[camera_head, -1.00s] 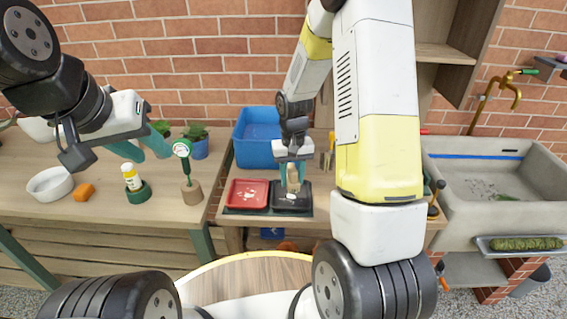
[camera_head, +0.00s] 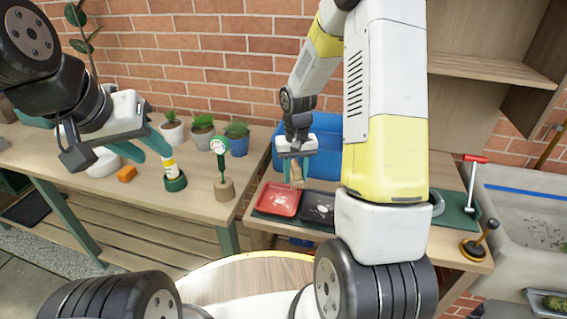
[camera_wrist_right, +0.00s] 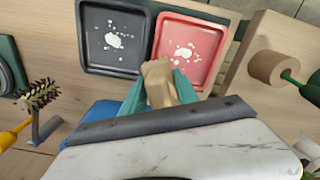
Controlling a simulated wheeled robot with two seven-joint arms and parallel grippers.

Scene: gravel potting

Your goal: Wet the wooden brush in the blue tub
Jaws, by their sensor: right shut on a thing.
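My right gripper (camera_head: 296,178) is shut on the wooden brush (camera_head: 297,172), whose pale head points down over the back edge of the red tray. In the right wrist view the brush (camera_wrist_right: 158,84) sits between the teal fingers, near the trays' edges. The blue tub (camera_head: 325,128) stands on the bench behind the gripper, partly hidden by my right arm. In the right wrist view only a strip of the tub (camera_wrist_right: 103,109) shows, and its inside is hidden. My left gripper (camera_head: 154,156) is open and empty above the left bench.
The red tray (camera_head: 268,208) and black tray (camera_head: 309,220) lie side by side, both with white bits. A stone sink (camera_head: 520,205) is right.

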